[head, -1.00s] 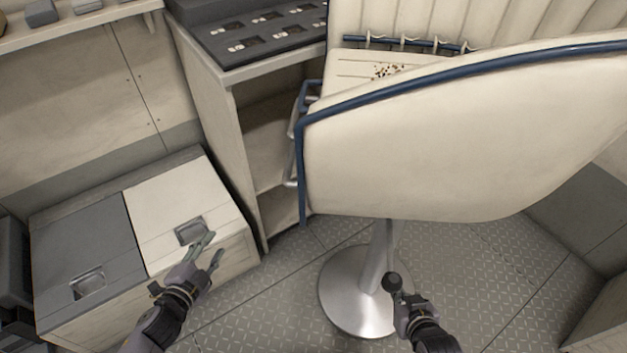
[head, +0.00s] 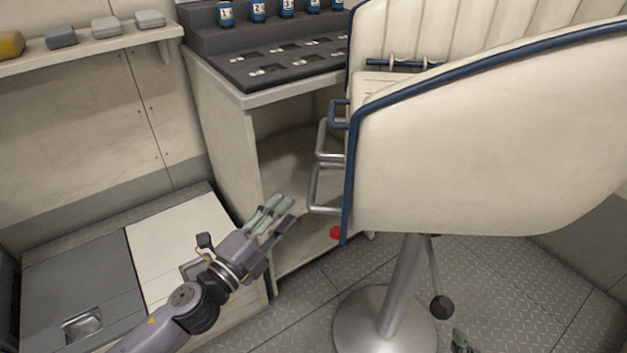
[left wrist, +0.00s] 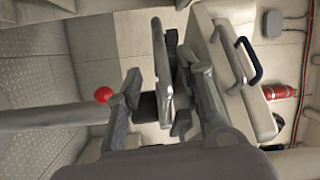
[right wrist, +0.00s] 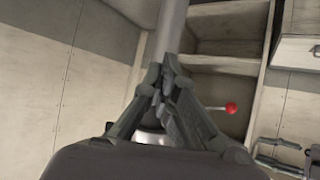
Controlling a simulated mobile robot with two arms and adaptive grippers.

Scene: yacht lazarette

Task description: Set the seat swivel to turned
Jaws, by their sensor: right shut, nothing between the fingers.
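The cream seat (head: 480,140) with blue trim stands on a metal pedestal (head: 402,280). A red knob (head: 336,232) shows under its left edge; it also shows in the left wrist view (left wrist: 103,95) and on a thin lever in the right wrist view (right wrist: 232,107). A lever with a black knob (head: 441,307) hangs beside the pedestal. My left gripper (head: 280,212) is open, left of the red knob and apart from it. In the left wrist view a metal bar (left wrist: 160,55) shows between its fingers; contact cannot be told. My right gripper (right wrist: 164,84) is shut and empty, mostly out of the head view.
Metal and blue rails (head: 328,185) stick out from the seat's left side. A counter (head: 245,95) with open shelves stands behind my left gripper. A locker with a white lid (head: 165,235) is at the left. Patterned floor (head: 500,270) lies bare around the pedestal.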

